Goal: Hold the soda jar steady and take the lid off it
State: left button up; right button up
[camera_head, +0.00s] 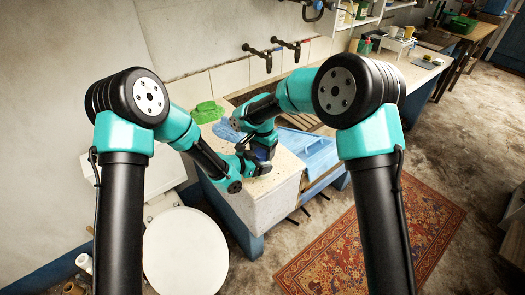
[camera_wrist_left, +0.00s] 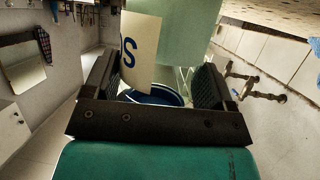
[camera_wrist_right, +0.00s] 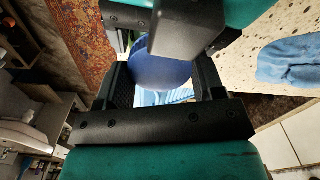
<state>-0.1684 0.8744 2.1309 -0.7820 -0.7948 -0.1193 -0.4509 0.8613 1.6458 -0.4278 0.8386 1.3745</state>
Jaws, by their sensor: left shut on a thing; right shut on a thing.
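In the head view my left gripper (camera_head: 243,166) and right gripper (camera_head: 262,148) meet above the near end of the stone trough. They mostly hide the soda jar there. In the left wrist view the jar's cream label (camera_wrist_left: 138,52) with a blue letter shows between the fingers of my left gripper (camera_wrist_left: 155,88), which is shut on the jar. The blue lid (camera_wrist_left: 152,96) shows low between those fingers. In the right wrist view the round blue lid (camera_wrist_right: 160,70) sits between the fingers of my right gripper (camera_wrist_right: 165,85), which is shut on it. Whether lid and jar touch is hidden.
A light blue ridged board (camera_head: 312,154) lies on the trough (camera_head: 275,203) beside the grippers. A green item (camera_head: 207,112) and a blue cloth (camera_head: 228,130) lie behind. Taps (camera_head: 270,54) stick out from the wall. A white round top (camera_head: 185,252) stands in front, left of the rug (camera_head: 372,240).

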jog(key=o, duration=1)
jog(key=shift+r, duration=0.1)
jog(key=shift+r, duration=2.2)
jog(key=shift+c, duration=0.3)
jog(key=shift+r+m, duration=1.7)
jog(key=shift+f, duration=0.1)
